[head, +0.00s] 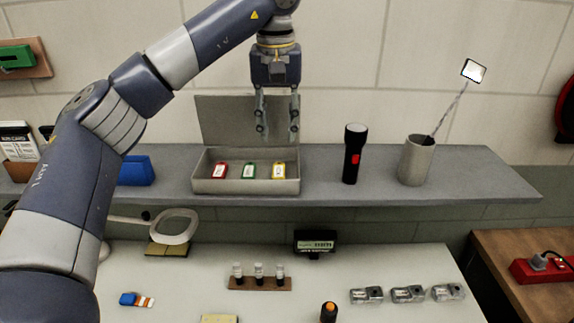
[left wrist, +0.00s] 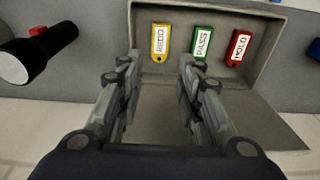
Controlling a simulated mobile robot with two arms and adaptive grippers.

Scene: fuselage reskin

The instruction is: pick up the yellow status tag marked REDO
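The yellow REDO tag (head: 279,170) lies in the open grey box (head: 246,187) on the shelf, at the right end of a row with a green tag (head: 248,171) and a red tag (head: 219,171). In the left wrist view the yellow tag (left wrist: 160,43) reads REDO, the green tag (left wrist: 202,44) PASS and the red tag (left wrist: 239,47) HOLD. My left gripper (head: 277,132) points down above the box, over its right half, open and empty. In the left wrist view the yellow tag lies beyond and between its fingers. My right gripper is not in view.
The box lid (head: 240,120) stands raised at the back. A black flashlight (head: 352,155) stands upright right of the box, and a grey cup (head: 416,160) holds a mirror on a stick (head: 473,71). A blue object (head: 136,171) is to the left. Vials (head: 259,275) stand on the lower bench.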

